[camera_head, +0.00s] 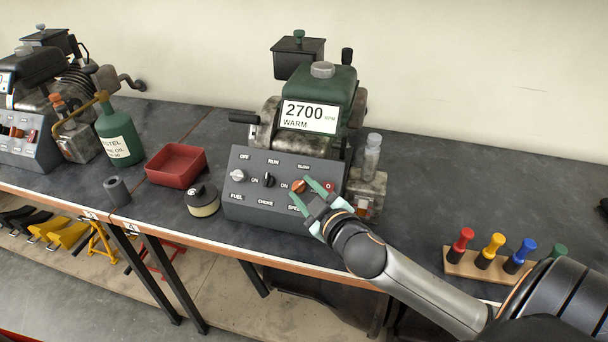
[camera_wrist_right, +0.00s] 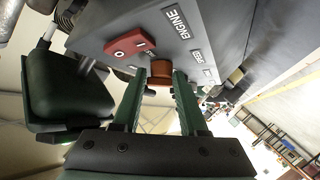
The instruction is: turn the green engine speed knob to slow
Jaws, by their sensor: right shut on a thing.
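The speed knob (camera_head: 299,185) on the grey control panel (camera_head: 245,210) looks orange, not green. It sits at the panel's right, below the SLOW label. My right gripper (camera_head: 302,189), with green fingers, comes in from the lower right and is shut on this knob. In the right wrist view the orange-brown knob (camera_wrist_right: 162,70) lies between the fingertips. The gripper hides part of the panel's lower right, so the knob's pointing direction is not clear. The display (camera_head: 309,117) above reads 2700 RPM, WARM. My left gripper is not in view.
The fuel knob (camera_head: 238,175) and black choke knob (camera_head: 268,180) are left on the panel. A red switch plate (camera_wrist_right: 130,42) is close to the fingers. A red tray (camera_head: 176,165), black-lidded jar (camera_head: 202,200) and green bottle (camera_head: 118,135) stand left. A wooden rack (camera_head: 468,265) holds coloured-handled tools at right.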

